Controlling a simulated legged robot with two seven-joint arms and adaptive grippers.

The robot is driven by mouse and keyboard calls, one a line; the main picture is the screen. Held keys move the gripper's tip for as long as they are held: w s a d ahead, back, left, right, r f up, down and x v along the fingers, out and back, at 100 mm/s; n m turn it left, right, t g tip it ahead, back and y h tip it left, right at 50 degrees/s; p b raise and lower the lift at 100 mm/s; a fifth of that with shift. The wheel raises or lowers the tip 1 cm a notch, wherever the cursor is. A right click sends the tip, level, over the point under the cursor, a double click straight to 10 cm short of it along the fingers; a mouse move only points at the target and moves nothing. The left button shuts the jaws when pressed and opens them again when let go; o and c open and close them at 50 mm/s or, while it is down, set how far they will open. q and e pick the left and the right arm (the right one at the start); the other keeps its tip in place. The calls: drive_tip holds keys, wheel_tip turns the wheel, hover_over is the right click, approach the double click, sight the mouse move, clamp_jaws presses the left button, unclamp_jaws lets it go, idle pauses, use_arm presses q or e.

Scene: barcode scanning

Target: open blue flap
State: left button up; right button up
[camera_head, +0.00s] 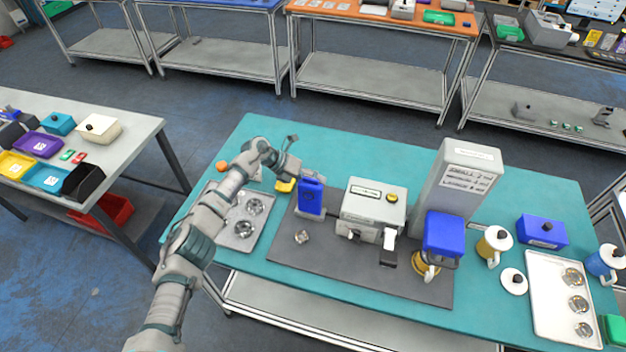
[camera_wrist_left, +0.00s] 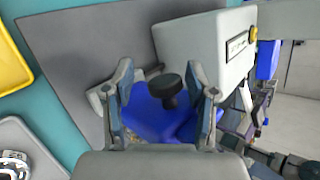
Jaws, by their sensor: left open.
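The blue flap (camera_head: 311,196) stands at the left of the grey box with the yellow button, on the dark mat. In the left wrist view the blue flap (camera_wrist_left: 150,118) carries a black knob (camera_wrist_left: 169,86). In the left wrist view my left gripper (camera_wrist_left: 162,82) is open, with one finger on each side of the knob. I cannot tell whether the fingers touch it. The knob is hidden in the head view. My right gripper is not in view.
The grey box (camera_head: 373,205) stands close at the right of the flap, before a tall grey machine (camera_head: 458,185). A metal tray (camera_head: 226,238) lies left of the mat. Mugs, a blue box (camera_head: 541,231) and another tray (camera_head: 545,290) are at the right.

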use_arm(q)
drive_tip(key=v, duration=1.1)
drive_tip(key=shift+w+a, duration=0.2)
drive_tip(key=shift+a, duration=0.15)
